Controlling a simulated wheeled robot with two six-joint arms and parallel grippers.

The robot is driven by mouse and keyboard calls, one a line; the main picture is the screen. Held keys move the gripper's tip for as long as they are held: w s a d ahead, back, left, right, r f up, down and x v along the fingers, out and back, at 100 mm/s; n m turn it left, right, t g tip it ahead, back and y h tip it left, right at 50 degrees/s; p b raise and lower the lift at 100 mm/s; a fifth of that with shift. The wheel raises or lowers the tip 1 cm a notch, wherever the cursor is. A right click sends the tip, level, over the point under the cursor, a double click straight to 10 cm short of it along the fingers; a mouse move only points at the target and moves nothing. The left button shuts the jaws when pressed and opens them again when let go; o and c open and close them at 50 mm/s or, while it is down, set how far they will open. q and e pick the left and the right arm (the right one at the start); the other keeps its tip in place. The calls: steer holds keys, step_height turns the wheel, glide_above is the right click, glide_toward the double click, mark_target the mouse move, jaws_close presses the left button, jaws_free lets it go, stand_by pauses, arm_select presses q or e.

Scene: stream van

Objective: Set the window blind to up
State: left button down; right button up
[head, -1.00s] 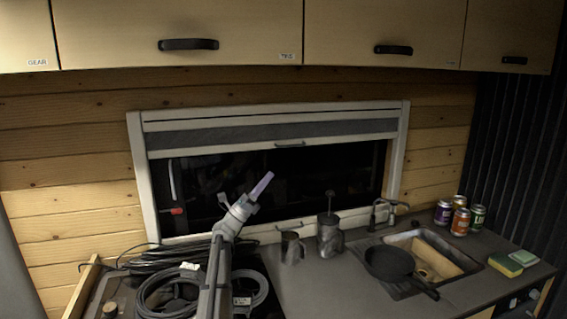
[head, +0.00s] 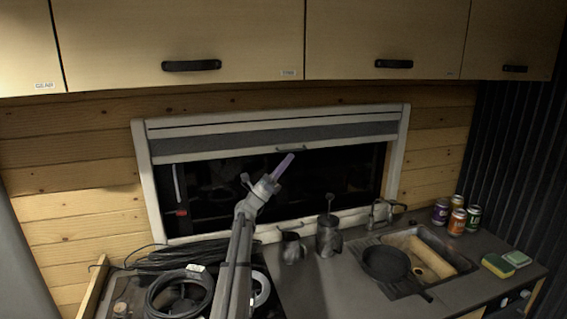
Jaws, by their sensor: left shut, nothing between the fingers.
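The window blind (head: 240,134) is a grey pleated strip gathered at the top of the white window frame (head: 144,170). Its pale bottom bar (head: 210,154) carries a small dark handle (head: 291,149) near the middle. Dark glass shows below the bar. My left gripper (head: 284,166) is shut and empty, its fingers pointing up and right just below the handle in the picture. Whether it touches the handle I cannot tell. My right gripper is not in view.
Overhead cabinets (head: 250,45) hang above the window. On the counter (head: 320,290) stand coiled black cables (head: 180,290), a mug (head: 292,248), a French press (head: 328,238), a pan (head: 386,263) by the sink (head: 430,252), cans (head: 457,222) and sponges (head: 497,265).

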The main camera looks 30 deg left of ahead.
mark_target(287, 148)
arm_select(q)
step_height(287, 148, up, 5)
steer(key=p, duration=0.4)
steer(key=shift+f+p, duration=0.15)
steer(key=shift+p, duration=0.2)
steer(key=shift+f, duration=0.1)
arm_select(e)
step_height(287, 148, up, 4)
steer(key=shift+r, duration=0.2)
arm_select(q)
steer(key=shift+f, duration=0.1)
